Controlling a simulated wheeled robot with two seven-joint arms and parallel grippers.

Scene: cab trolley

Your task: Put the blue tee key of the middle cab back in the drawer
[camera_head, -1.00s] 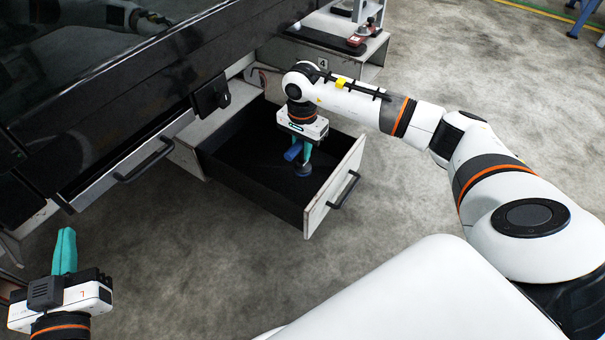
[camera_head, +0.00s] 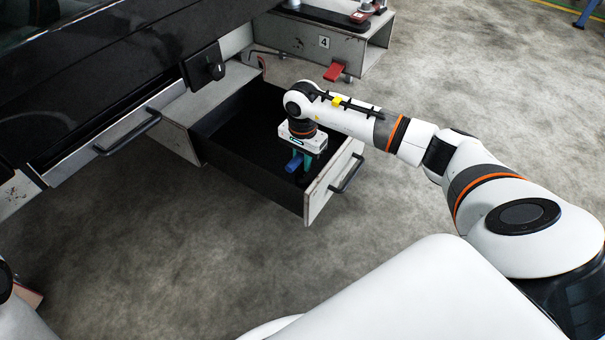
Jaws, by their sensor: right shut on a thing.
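The blue tee key (camera_head: 293,165) shows as a short blue piece between the teal fingers of my right gripper (camera_head: 303,170). The right gripper is shut on it and points down inside the open drawer (camera_head: 320,197), close to the front panel. The lower part of the key is hidden in the dark drawer, so I cannot tell if it touches the floor of it. My left gripper is out of view.
A closed drawer with a black handle (camera_head: 128,136) is at the left. A grey trolley marked 4 (camera_head: 323,42) stands behind, with a red pedal-like piece (camera_head: 334,72) low on it. The concrete floor in front of the open drawer is clear.

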